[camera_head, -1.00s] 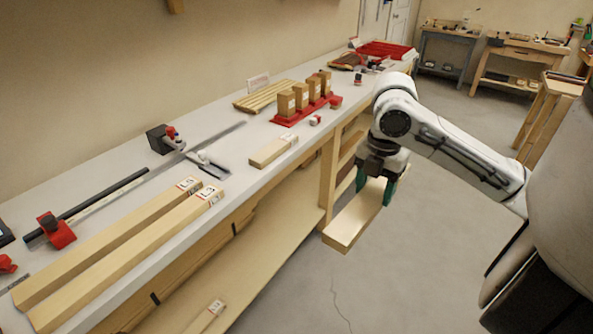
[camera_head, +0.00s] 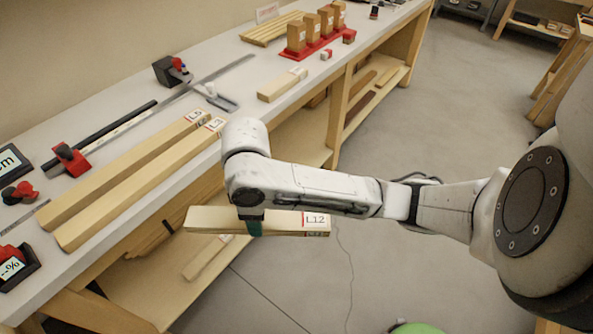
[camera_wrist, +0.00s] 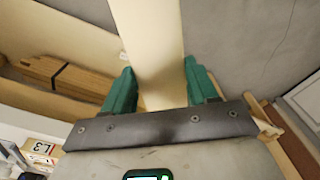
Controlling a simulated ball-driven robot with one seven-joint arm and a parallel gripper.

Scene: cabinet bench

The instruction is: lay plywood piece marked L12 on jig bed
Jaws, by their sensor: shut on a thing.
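The plywood piece marked L12 (camera_head: 290,220) is a pale, flat board with a white and red label at its right end. My gripper (camera_head: 252,225) is shut on it, partly hidden behind my arm in the head view. The board is held in the air in front of the bench's front edge, below the level of the top. In the wrist view the board (camera_wrist: 150,45) runs between the two green fingers of my gripper (camera_wrist: 160,88). I cannot make out a jig bed for certain.
Two long labelled boards (camera_head: 130,190) lie on the grey benchtop (camera_head: 130,130). Behind them are a black and metal rail (camera_head: 110,130) and clamps (camera_head: 70,160). A short board (camera_head: 282,85) lies farther right. A red rack (camera_head: 315,45) holds upright blocks. A lower shelf (camera_head: 150,275) holds timber.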

